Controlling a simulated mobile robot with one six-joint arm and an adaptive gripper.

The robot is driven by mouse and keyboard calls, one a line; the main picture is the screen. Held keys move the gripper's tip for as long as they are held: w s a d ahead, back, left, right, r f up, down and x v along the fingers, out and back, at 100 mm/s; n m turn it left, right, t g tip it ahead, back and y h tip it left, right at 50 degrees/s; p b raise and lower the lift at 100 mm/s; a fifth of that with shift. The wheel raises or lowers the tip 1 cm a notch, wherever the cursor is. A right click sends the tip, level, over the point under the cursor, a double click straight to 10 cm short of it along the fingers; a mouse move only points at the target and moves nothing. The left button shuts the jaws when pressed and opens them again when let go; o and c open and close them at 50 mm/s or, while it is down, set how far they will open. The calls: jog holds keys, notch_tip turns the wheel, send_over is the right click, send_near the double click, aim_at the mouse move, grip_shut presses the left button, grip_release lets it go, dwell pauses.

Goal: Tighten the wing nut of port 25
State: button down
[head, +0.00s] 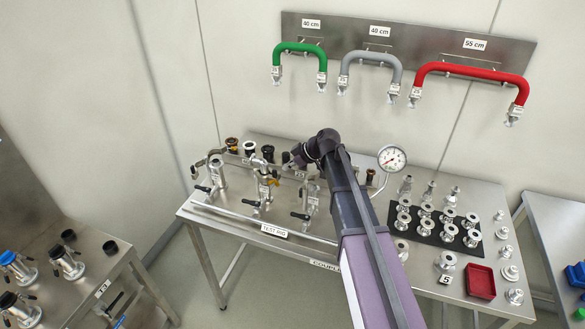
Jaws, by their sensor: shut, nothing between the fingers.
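The test rig (275,232) is a steel table with several valves and upright ports along its left half. My arm reaches over it from the lower right. My gripper (289,166) is small in the head view, over the rig's middle ports and near a fitting with a brass-coloured part (271,182). It is shut and holds nothing. I cannot tell whether it touches that fitting. The port numbers are too small to read, so I cannot tell which is port 25. No wing nut can be made out clearly, and my arm hides part of the rig.
A round gauge (392,158) stands right of my arm. A black mat (425,236) with several metal fittings and a red tray (481,281) lie farther right. Green (300,47), grey (371,56) and red (472,70) hoses hang on the wall. Another steel table (60,262) stands left.

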aim_at(278, 185)
notch_tip(278, 185, down, 7)
jog(key=a+b, duration=0.3)
jog(key=b, duration=0.3)
jog(key=shift+w, duration=0.45)
jog(key=shift+s+d+f+b, duration=0.1)
jog(key=shift+d+f+b, duration=0.4)
jog(key=shift+b, duration=0.3)
dwell(0.8)
jog(key=shift+d+f+b, duration=0.1)
jog(key=shift+f+b, duration=0.5)
jog(key=shift+f, duration=0.05)
dwell(2.5)
jog(key=shift+r, duration=0.1)
dwell(0.4)
jog(key=shift+r+p, duration=0.7)
jog(key=shift+p, duration=0.15)
jog(key=shift+s+r, duration=0.1)
